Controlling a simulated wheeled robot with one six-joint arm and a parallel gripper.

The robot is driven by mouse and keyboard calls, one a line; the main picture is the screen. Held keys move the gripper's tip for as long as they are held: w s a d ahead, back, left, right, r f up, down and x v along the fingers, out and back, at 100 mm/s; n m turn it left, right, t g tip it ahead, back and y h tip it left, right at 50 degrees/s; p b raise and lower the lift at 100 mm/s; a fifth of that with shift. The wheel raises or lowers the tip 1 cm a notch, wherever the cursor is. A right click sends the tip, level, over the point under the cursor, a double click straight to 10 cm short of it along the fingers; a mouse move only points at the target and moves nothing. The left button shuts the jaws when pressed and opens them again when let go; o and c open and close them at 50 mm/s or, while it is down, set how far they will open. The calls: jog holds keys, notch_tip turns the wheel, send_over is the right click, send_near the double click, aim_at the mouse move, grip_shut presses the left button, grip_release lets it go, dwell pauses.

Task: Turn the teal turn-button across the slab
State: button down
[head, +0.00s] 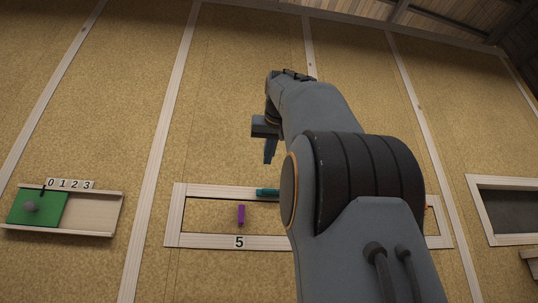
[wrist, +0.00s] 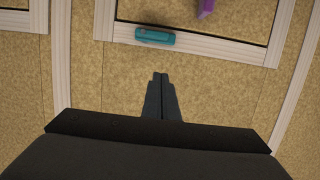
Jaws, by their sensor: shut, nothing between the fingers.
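The teal turn-button (head: 266,192) lies lengthwise along the top rail of a pale wooden frame on the wall, and its right end in the head view is close to my arm. In the wrist view the teal turn-button (wrist: 155,36) lies on the near rail, ahead of my fingertips. The slab (head: 210,216) inside the frame is tan and speckled; my arm hides much of its right part. My gripper (head: 268,162) is shut and empty, above the turn-button in the head view. In the wrist view my gripper (wrist: 160,75) is apart from it.
A purple bar (head: 241,215) stands upright in the picture inside the frame, above a plate marked 5 (head: 239,242). A green sliding panel (head: 37,208) with a grey knob sits at left under a 0-1-2-3 strip (head: 71,184). A dark framed opening (head: 508,210) is at right.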

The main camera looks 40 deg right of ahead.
jog(key=p, duration=0.2)
send_over(269, 192)
jog(key=a, duration=0.2)
jog(key=shift+s+f, duration=0.25)
jog(key=shift+f, duration=0.6)
notch_tip(269, 192, down, 2)
jog(key=shift+s+a+f+b, duration=0.1)
jog(key=shift+s+a+b, duration=0.05)
jog(key=shift+b, duration=0.55)
jog(key=shift+f, duration=0.85)
